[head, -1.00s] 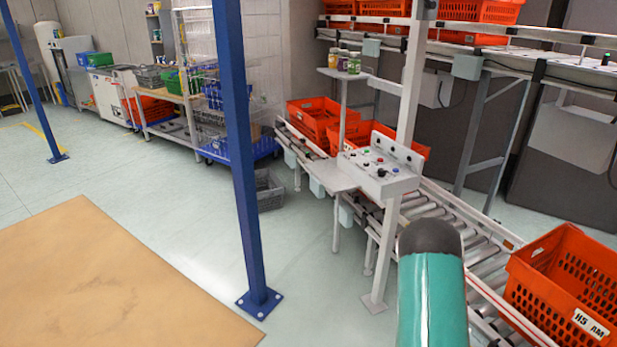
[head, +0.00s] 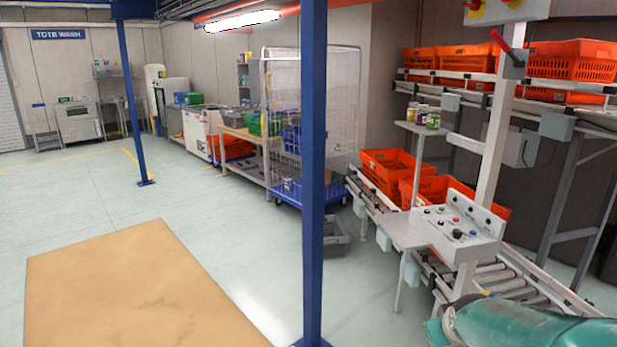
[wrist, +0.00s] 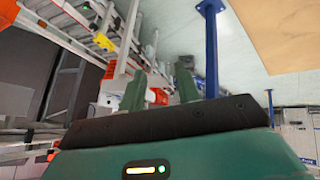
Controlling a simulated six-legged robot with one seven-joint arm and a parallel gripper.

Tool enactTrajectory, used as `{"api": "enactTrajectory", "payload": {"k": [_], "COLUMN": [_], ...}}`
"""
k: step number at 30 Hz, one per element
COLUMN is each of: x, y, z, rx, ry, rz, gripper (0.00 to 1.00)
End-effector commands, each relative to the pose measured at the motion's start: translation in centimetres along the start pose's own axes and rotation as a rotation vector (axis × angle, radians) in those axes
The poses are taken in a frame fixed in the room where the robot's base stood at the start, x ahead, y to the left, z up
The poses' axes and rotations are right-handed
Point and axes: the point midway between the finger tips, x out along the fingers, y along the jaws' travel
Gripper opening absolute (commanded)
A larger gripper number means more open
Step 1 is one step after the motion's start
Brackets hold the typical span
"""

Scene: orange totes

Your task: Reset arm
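My gripper (wrist: 161,80) shows in the wrist view as two green fingers standing apart above a dark bar, with a gap between them. I see nothing held in it; the orange and white shapes behind the gap look like background. In the head view, my teal arm (head: 520,325) enters at the bottom right corner, and the gripper cannot be made out there. The wrist view is tilted, with the conveyor at the upper left and the floor at the upper right.
A control panel (head: 460,232) on a grey post stands beside the roller conveyor (head: 505,278), close to my arm. Orange totes (head: 385,172) sit on the conveyor and upper rack. A blue post (head: 314,180) stands mid-view. A tan board (head: 130,290) lies left on open floor.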

Motion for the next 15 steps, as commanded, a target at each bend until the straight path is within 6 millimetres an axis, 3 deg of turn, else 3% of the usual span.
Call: {"api": "enactTrajectory", "payload": {"k": [1,6,15], "x": [-2.1,-8.2,-17.1], "y": [-1.2,-4.9,-10.2], "z": [-0.1,1.3,6.2], "rx": [0.014,0.070,0.138], "ry": [0.003,-0.030,-0.104], "rz": [-0.020,-0.088,-0.171], "gripper": [0.33,0.33,0.33]}}
